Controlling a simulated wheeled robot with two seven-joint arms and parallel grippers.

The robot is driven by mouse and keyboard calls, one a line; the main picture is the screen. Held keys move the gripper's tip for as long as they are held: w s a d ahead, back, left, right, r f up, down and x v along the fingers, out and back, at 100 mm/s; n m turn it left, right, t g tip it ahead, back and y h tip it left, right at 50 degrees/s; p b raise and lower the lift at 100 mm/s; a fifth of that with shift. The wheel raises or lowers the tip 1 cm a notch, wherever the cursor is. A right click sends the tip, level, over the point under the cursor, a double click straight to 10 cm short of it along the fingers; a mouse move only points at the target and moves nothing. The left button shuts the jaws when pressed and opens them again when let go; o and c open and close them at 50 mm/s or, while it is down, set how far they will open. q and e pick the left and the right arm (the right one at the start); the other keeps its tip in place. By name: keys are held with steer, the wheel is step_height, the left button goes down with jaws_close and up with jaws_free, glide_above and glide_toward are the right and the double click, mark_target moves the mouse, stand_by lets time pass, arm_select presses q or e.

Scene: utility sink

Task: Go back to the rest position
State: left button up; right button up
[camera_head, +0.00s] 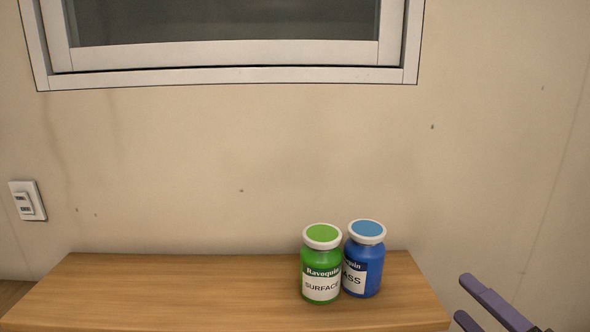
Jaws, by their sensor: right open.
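My right gripper (465,299) shows at the bottom right, past the right edge of the wooden surface. Its two purple-grey fingers are apart with nothing visible between them. The rest of that arm is cut off by the frame. My left gripper is not in view. A green bottle (321,265) labelled "Ravoquin SURFACE" stands upright on the wooden surface (180,295). A blue bottle (365,260) stands upright just behind it and to its right, its label partly hidden by the green one. The gripper is apart from both bottles.
A beige wall (250,150) rises behind the wooden surface. A white-framed window (230,77) is above, and a wall switch plate (27,201) is at the left. The wooden surface is clear left of the bottles.

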steer(key=s+f+m+g+h, duration=0.3)
steer(key=s+f+m+h, duration=0.1)
steer(key=f+m, duration=0.4)
steer(key=s+f+m+g+h, duration=0.3)
steer(key=s+f+m+g, duration=0.1)
steer(key=f+m, duration=0.35)
steer(key=s+a+f+m+g+y, duration=0.1)
steer(key=s+a+f+m+g, duration=0.25)
steer(key=s, duration=0.45)
steer(key=s+a+f+m+g+y, duration=0.1)
steer(key=s+a+f+m+g, duration=0.3)
steer(key=s, duration=0.4)
steer(key=w+a+f+t, duration=0.2)
steer(key=f, duration=0.4)
steer(key=w+a+f+t+y, duration=0.1)
steer(key=w+a+f+t, duration=0.1)
steer(key=f, duration=0.3)
steer(key=shift+w+a+f+n+t+y, duration=0.2)
steer(key=shift+a+f+n+t+y, duration=0.2)
steer(key=shift+a, duration=0.2)
